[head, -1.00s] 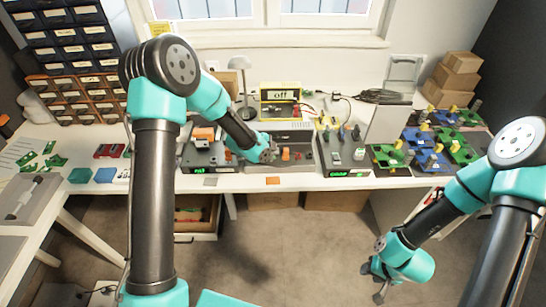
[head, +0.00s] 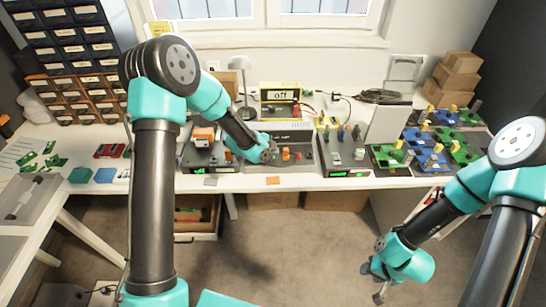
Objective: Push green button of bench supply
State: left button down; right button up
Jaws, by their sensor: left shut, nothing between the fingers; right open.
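Several bench units stand in a row on the white table. A grey unit (head: 293,138) in the middle has orange-red parts on its front. A dark unit (head: 328,158) to its right has knobs and a green display. Another dark unit (head: 226,168) to the left also has a lit green display. I cannot tell for certain which is the bench supply, and no green button can be made out. My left gripper (head: 268,153) is shut and empty, at the left part of the middle unit; contact cannot be told. My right gripper (head: 372,282) is open, low in front of the table.
A yellow meter reading "off" (head: 280,95) stands behind the middle unit, with cables to its right. Green and blue boards (head: 430,158) with yellow parts lie at the right. A small orange piece (head: 273,181) lies near the front edge. An open drawer (head: 196,237) is below.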

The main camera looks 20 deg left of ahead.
pick_arm(q)
jog(key=shift+f, duration=0.15)
dwell(0.5)
jog(key=shift+f, duration=0.4)
dwell(0.4)
jog(key=shift+r, duration=0.55)
jog(key=shift+r, duration=0.1)
jog(key=shift+r, duration=2.9)
